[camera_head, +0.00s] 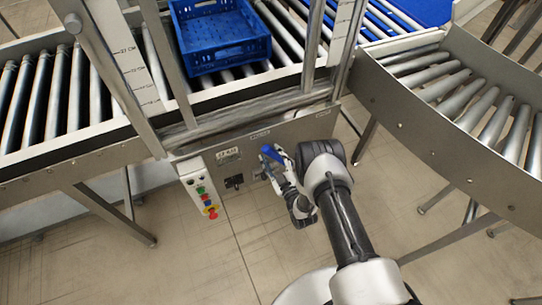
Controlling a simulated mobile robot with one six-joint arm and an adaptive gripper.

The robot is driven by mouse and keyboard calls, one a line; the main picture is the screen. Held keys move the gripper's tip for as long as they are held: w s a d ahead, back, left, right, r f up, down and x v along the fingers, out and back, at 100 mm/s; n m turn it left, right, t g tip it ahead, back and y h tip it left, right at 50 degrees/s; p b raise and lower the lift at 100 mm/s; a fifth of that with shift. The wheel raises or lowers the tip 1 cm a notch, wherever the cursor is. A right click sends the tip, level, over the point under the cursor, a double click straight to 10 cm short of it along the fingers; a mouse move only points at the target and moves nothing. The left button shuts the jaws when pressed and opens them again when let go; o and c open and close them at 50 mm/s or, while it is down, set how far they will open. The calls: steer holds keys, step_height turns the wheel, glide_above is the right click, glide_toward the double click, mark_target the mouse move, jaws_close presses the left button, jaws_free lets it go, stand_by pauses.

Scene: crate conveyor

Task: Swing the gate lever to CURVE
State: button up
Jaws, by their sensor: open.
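The gate lever, with a blue handle (271,153), is on the grey panel (235,135) below the conveyor, near the middle of the view. Small labels are on the panel, but their words are too small to read, so I cannot tell which setting the lever is at. My gripper (278,161) is open and close to the blue handle. It partly hides the lever's lower part and pivot. I cannot tell whether the fingers touch the handle.
A blue crate (218,62) stands on the roller conveyor behind the metal frame posts. A button box (202,190) with coloured buttons hangs left of the panel. A curved roller conveyor (470,98) runs along the right. The tiled floor in front is clear.

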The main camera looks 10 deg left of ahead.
steer(key=shift+x, duration=0.95)
jaws_close()
